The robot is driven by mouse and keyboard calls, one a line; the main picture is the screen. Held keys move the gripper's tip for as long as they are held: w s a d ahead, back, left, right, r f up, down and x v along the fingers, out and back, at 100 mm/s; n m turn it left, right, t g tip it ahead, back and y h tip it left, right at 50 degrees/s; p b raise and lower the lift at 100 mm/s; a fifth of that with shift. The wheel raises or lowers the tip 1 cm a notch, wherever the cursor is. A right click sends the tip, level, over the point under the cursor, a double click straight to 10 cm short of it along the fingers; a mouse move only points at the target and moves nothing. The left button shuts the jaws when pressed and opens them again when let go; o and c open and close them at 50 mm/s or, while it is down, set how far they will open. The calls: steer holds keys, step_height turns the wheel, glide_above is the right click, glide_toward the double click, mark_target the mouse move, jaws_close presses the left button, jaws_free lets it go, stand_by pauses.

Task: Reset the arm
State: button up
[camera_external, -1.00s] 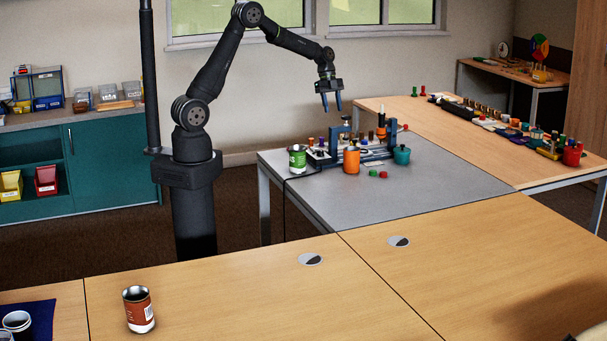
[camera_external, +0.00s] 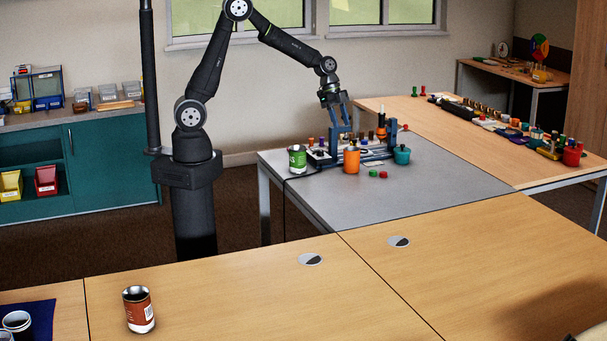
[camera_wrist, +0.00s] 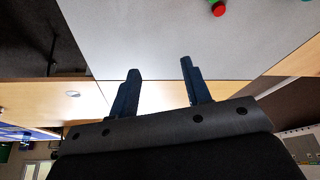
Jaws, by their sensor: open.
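My gripper (camera_external: 341,117) is open and empty. In the external view it hangs low over the back of the grey table, just above or behind the blue rack; I cannot tell its exact gap to the rack. In the wrist view its two dark blue fingers (camera_wrist: 160,80) stand apart with nothing between them, and the grey tabletop shows beyond them.
A blue rack (camera_external: 427,149) with several pegs stands on the grey table (camera_external: 425,192). A green can (camera_external: 297,159), an orange cup (camera_external: 351,160) and a teal pot (camera_external: 402,155) stand around it. Red and green pieces (camera_external: 378,173) lie in front. The front wooden tables are largely clear.

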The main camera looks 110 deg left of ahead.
steer(key=w+d+n, duration=0.2)
steer(key=d, duration=0.9)
steer(key=shift+y, duration=0.4)
steer(key=shift+a, duration=0.1)
steer(key=s+a+m, duration=0.1)
steer(key=s+a, duration=0.1)
steer(key=a, duration=0.7)
steer(key=s+a+m+h, duration=0.1)
steer(key=s+a+m, duration=0.1)
steer(key=a, duration=0.7)
steer(key=shift+s+a+m, duration=0.25)
steer(key=shift+s+m, duration=0.05)
steer(key=shift+s, duration=0.2)
steer(key=shift+d, duration=0.1)
